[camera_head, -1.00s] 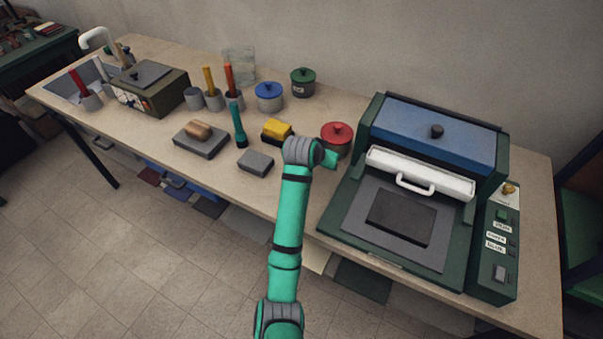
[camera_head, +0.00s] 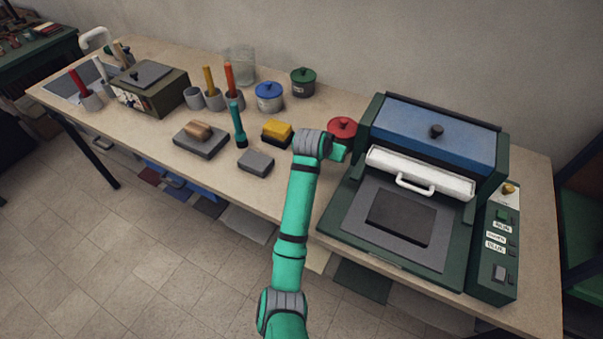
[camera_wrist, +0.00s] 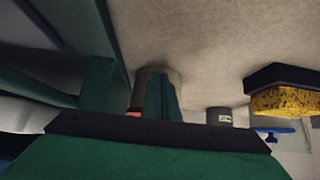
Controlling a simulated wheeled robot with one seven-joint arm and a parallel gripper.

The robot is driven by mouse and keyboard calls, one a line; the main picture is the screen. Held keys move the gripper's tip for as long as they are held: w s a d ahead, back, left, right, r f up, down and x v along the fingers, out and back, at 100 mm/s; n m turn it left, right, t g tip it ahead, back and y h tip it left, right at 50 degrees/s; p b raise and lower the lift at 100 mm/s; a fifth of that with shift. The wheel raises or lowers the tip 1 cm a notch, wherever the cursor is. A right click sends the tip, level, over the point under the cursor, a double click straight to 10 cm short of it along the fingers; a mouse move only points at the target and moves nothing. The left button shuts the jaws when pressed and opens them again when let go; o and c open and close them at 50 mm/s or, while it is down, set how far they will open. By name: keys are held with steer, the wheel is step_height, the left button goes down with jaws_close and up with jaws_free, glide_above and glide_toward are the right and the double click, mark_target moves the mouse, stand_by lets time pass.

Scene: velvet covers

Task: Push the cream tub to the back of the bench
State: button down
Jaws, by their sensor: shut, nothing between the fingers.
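The tub with a red lid (camera_head: 342,126) stands upright on the bench (camera_head: 215,165), just left of the press. Its cream-beige body (camera_wrist: 152,74) shows in the upside-down wrist view, partly hidden behind my fingers. My gripper (camera_head: 338,152) is low at the near side of this tub, shut and empty. Its fingers (camera_wrist: 163,98) overlap the tub in the wrist view, at or very near its side; contact itself is hidden.
The green press (camera_head: 405,250) stands close on the right. A yellow sponge block (camera_head: 277,130) and grey block (camera_head: 255,162) lie left. Blue-lidded (camera_head: 269,98) and green-lidded (camera_head: 303,83) tubs stand further back. Bare bench lies between the red-lidded tub and the wall.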

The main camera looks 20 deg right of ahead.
steer(key=shift+w+d, duration=0.35)
steer(key=shift+d, duration=0.45)
